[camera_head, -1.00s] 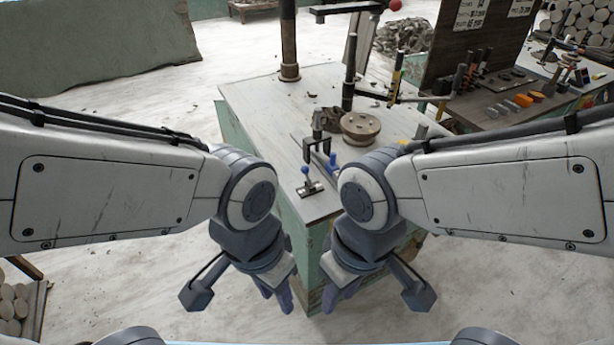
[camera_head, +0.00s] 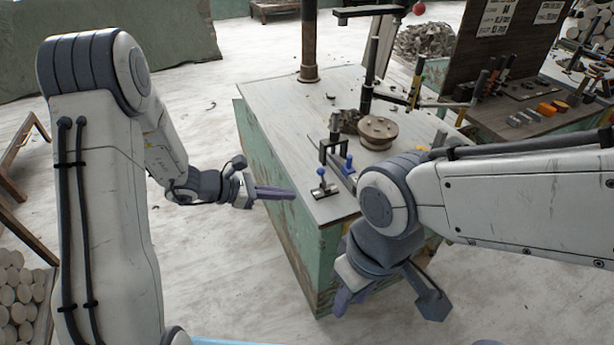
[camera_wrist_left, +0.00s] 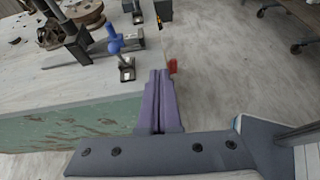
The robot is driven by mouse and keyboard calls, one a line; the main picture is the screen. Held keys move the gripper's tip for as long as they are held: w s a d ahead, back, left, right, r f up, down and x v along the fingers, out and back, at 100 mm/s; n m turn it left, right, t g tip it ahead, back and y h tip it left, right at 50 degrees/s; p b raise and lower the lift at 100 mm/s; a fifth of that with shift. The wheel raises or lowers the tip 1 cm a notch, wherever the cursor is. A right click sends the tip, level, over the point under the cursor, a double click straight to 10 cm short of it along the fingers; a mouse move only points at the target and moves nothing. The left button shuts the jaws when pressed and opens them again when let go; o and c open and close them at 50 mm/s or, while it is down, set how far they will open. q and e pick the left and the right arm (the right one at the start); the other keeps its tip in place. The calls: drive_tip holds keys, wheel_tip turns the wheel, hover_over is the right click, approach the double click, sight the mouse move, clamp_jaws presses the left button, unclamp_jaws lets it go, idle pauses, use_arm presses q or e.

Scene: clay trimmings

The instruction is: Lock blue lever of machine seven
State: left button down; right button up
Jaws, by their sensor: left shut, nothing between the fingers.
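A small blue-knobbed lever (camera_head: 321,173) stands on a metal base at the near corner of the workbench (camera_head: 275,110). A second blue handle (camera_head: 348,166) is just behind it, to the right. In the left wrist view a blue lever (camera_wrist_left: 113,46) stands left of the fingers, over its metal base (camera_wrist_left: 126,69). My left gripper (camera_head: 292,194) is shut and empty, pointing right at the bench's left edge, short of the lever; its fingers also show in the wrist view (camera_wrist_left: 158,74). My right gripper (camera_head: 345,302) hangs low in front of the bench, its jaw gap unclear.
A round metal wheel (camera_head: 378,132) and a dark post (camera_head: 369,75) stand behind the levers. A side bench (camera_head: 490,130) with tools is at the right. A small red piece (camera_wrist_left: 172,66) shows beside the left fingertips. The bench's left half is mostly clear.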

use_arm(q)
drive_tip(key=w+a+f+n+t, duration=0.2)
drive_tip(key=w+a+n, duration=0.1)
drive_tip(key=a, duration=0.2)
drive_tip(key=shift+w+a+n+t+y, duration=0.25)
drive_tip(key=shift+n+t+y, duration=0.05)
drive_tip(key=shift+n+y, duration=0.1)
drive_tip(key=p, duration=0.3)
approach(321, 176)
drive_tip(key=w+d+f, duration=0.3)
drive_tip(key=shift+w+d+f, duration=0.1)
drive_tip(key=shift+w+d, duration=0.2)
